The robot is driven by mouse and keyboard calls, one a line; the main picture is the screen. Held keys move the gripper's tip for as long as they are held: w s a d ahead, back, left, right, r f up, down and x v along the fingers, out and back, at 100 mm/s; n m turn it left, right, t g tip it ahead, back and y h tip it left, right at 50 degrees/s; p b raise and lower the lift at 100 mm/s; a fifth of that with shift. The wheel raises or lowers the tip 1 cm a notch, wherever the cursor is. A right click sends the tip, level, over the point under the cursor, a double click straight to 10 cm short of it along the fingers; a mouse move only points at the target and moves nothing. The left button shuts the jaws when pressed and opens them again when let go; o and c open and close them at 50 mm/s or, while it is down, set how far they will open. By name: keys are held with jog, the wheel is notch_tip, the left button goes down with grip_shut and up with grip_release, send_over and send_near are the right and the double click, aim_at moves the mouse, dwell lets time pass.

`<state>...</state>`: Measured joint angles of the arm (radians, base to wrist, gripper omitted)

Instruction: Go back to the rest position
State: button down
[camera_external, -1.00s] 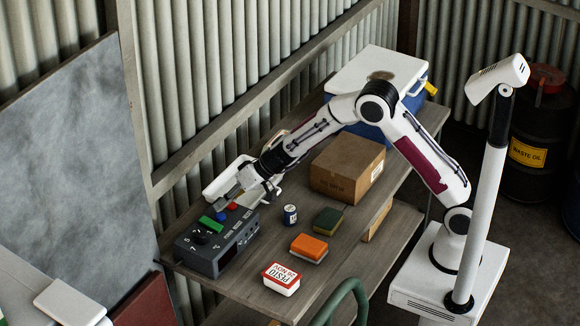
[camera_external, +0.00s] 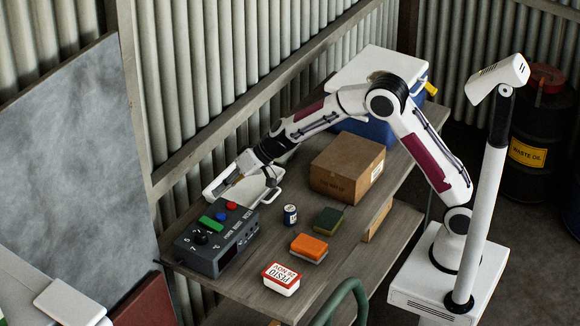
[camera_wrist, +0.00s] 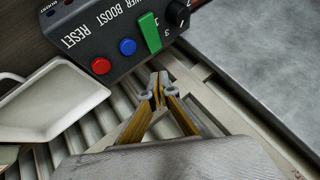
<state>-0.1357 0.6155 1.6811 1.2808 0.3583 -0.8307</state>
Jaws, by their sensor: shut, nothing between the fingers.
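My gripper (camera_wrist: 158,90) is shut and empty in the wrist view, with its fingertips together. In the outside view my gripper (camera_external: 226,185) is at the far left end of the shelf, above a white tray (camera_external: 272,190) and behind the grey control box (camera_external: 212,258). The box has a green switch, a blue button, a red button and a black knob on top. In the wrist view the box (camera_wrist: 75,35) is beyond the fingertips, apart from them as far as I can tell. The tray (camera_wrist: 50,105) is at left there.
A soda can (camera_external: 290,215), a green-topped sponge (camera_external: 328,220), an orange sponge (camera_external: 309,247) and a red-and-white box (camera_external: 281,279) stand on the shelf (camera_external: 345,265). A cardboard box (camera_external: 347,168) and a blue cooler with a white lid (camera_external: 375,72) stand toward the back. The corrugated wall is close behind.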

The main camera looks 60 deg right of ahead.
dwell(0.6)
jog(key=shift+s+a+m, duration=0.15)
jog(key=shift+m, duration=0.15)
jog(key=s+f, duration=0.1)
jog(key=s, duration=0.1)
jog(key=s+f+g, duration=0.1)
jog(key=s, duration=0.1)
jog(key=s+f+g, duration=0.1)
jog(key=s, duration=0.1)
jog(key=shift+s+a, duration=0.1)
jog(key=shift+a, duration=0.3)
jog(key=s+d+r+h, duration=0.1)
jog(key=s+d+r, duration=0.4)
jog(key=s, duration=0.8)
jog(key=s+d+r+n+h, duration=0.1)
jog(key=s+d+r, duration=0.5)
jog(key=s, duration=0.7)
jog(key=s+d+r+n+h, duration=0.1)
jog(key=s+d+r+h, duration=0.2)
jog(key=s, duration=1)
jog(key=shift+s+d+r, duration=0.4)
jog(key=shift+d+r, duration=1.05)
jog(key=shift+d, duration=1.3)
